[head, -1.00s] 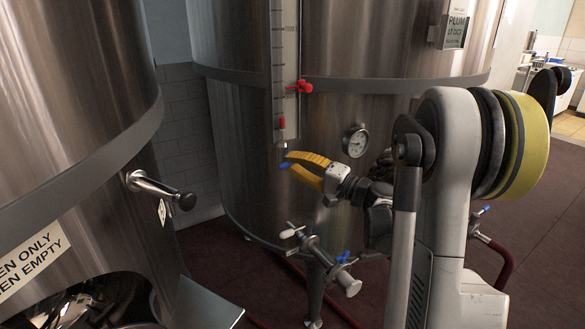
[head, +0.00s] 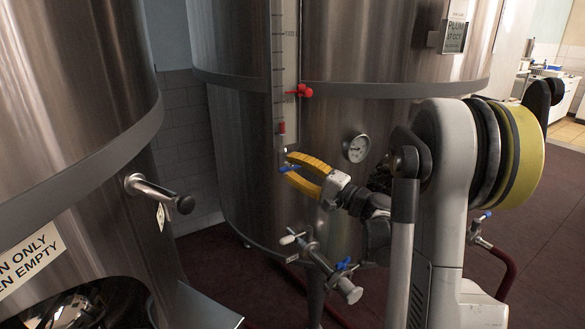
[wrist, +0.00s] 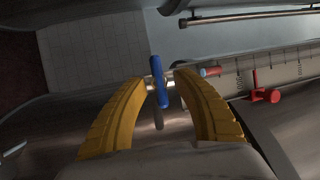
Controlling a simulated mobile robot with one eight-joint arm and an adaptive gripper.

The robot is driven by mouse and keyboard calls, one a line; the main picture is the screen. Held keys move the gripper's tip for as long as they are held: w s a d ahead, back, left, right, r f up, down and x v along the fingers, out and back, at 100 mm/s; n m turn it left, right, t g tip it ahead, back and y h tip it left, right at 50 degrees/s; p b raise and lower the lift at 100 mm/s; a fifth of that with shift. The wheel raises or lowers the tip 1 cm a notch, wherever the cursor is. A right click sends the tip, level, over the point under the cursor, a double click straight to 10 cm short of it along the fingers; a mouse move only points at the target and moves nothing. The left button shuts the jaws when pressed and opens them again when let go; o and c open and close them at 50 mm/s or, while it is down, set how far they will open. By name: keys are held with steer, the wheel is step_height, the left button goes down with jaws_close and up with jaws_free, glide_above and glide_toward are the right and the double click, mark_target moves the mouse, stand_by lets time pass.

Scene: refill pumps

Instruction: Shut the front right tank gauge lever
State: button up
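The tank gauge (head: 291,75) is an upright scale with a sight tube on the front of the large steel tank (head: 235,150). Its small blue lever (head: 288,169) is at the foot of the tube. In the wrist view the blue lever (wrist: 156,70) stands crosswise to the tube's line. My gripper (head: 286,164) has two curved yellow fingers and is at the lever. In the wrist view my gripper (wrist: 161,78) is open, with one fingertip on each side of the lever and gaps visible. Contact cannot be made out.
A red clamp (head: 300,91) sits higher on the gauge. A round dial (head: 356,145) is right of my gripper. A blue-handled outlet valve (head: 340,270) juts out below. Another steel tank (head: 70,120) with a black-knobbed handle (head: 160,194) stands at left.

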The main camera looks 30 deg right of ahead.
steer(key=v, duration=1.2)
steer(key=shift+r, duration=0.1)
